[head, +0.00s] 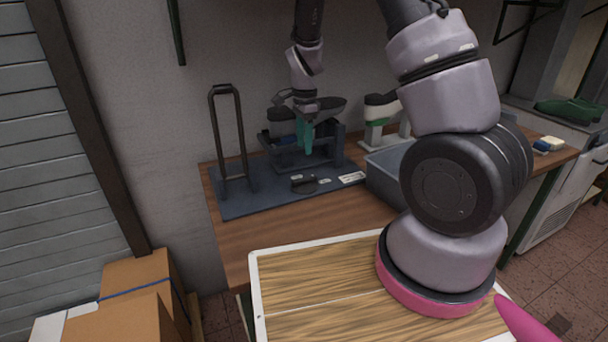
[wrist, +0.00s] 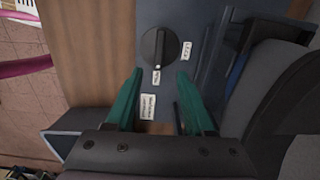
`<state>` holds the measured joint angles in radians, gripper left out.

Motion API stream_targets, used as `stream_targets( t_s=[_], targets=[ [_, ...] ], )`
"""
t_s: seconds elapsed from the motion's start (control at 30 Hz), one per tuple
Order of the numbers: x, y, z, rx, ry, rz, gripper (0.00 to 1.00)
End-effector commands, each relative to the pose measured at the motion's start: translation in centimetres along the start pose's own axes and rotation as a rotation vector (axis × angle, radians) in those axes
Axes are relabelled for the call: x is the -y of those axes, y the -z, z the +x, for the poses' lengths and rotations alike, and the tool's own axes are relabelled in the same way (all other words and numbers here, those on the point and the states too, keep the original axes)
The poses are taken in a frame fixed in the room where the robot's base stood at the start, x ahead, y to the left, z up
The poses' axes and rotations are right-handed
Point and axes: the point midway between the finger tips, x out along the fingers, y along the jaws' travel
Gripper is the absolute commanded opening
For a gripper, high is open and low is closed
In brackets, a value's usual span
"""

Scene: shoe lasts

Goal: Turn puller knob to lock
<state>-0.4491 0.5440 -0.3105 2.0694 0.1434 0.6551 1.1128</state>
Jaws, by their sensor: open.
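The puller knob (wrist: 159,48) is round and black with a raised grip bar. In the wrist view its bar runs nearly up and down, with a white mark at its lower end beside a small white label (wrist: 156,78). Another small label (wrist: 188,50) is to its right; I cannot read either surely. In the head view the knob (head: 304,185) is on the front of the dark base plate (head: 250,203). My gripper (wrist: 159,73) has green fingers, open and empty, either side of the knob's lower side in the picture, apart from it. In the head view my gripper (head: 304,150) is above the plate, behind the knob.
A dark last-puller frame with a shoe form (head: 322,108) stands close behind my gripper. A tall black handle (head: 229,135) rises at the plate's left. A grey bin (head: 384,178) stands to the right. The wooden bench (head: 235,235) is bare in front of the plate.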

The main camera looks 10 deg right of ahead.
Motion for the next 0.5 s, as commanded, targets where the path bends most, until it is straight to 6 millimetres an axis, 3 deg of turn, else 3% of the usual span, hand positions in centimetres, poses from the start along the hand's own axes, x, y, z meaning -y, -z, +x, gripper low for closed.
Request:
stream_targets(
  t_s=[0.23, 0.5],
  targets=[
    [0.0, 0.1, 2.7, -0.007, -0.012, 0.013, 0.54],
    [-0.1, 0.1, 7.9, -0.006, -0.012, 0.012, 0.54]
  ],
)
